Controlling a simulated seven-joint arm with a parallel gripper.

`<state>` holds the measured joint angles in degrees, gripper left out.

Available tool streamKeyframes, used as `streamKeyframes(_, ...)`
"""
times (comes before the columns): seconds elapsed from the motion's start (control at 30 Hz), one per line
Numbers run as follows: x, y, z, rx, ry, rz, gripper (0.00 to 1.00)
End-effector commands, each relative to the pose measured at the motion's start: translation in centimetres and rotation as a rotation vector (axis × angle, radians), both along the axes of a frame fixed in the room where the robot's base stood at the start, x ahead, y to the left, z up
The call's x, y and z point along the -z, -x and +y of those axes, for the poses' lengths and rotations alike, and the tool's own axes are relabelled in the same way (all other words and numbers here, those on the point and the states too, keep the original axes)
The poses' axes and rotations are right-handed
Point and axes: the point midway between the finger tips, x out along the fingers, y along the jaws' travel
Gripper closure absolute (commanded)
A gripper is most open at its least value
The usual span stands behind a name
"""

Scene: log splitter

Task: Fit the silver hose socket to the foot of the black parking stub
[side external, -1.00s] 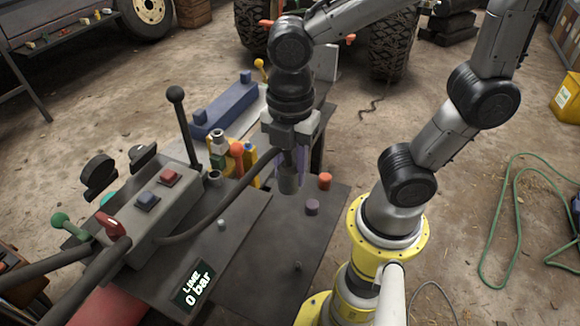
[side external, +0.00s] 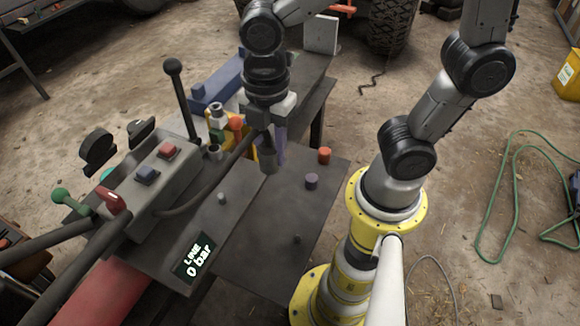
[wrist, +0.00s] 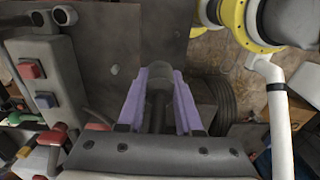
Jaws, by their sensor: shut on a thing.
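My gripper (side external: 270,150) has purple fingers and is shut on the grey hose socket (side external: 269,163), held with its end down above the dark bench plate. In the wrist view the socket (wrist: 158,82) sits between the two purple fingers (wrist: 158,105). A black hose (side external: 226,173) runs from the control box side up to my gripper. A small black stub (side external: 297,239), likely the parking stub, stands on the plate's near part, apart from the socket. Its foot is too small to make out.
A small grey stub (side external: 221,198) stands to the left. The control box (side external: 150,172) with a tall black lever (side external: 182,100) is farther left. The near plate is mostly clear.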

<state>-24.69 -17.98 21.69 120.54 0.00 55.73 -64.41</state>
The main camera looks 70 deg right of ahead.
Motion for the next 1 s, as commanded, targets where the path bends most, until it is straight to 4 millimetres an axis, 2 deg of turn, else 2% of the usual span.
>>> streamKeyframes(0.1,3.7,-0.7,0.5,0.002,0.004,0.008,1.0)
streamKeyframes(0.23,8.1,-0.4,0.6,0.002,0.004,0.009,1.0)
streamKeyframes(0.4,13.4,1.3,0.1,-0.001,0.003,0.006,1.0)
streamKeyframes(0.5,15.6,2.6,-0.5,-0.004,0.002,0.004,1.0)
streamKeyframes(0.7,17.9,4.8,-1.4,-0.011,0.0,0.0,1.0)
streamKeyframes(1.0,18.3,5.3,-1.6,-0.015,0.0,-0.001,1.0)
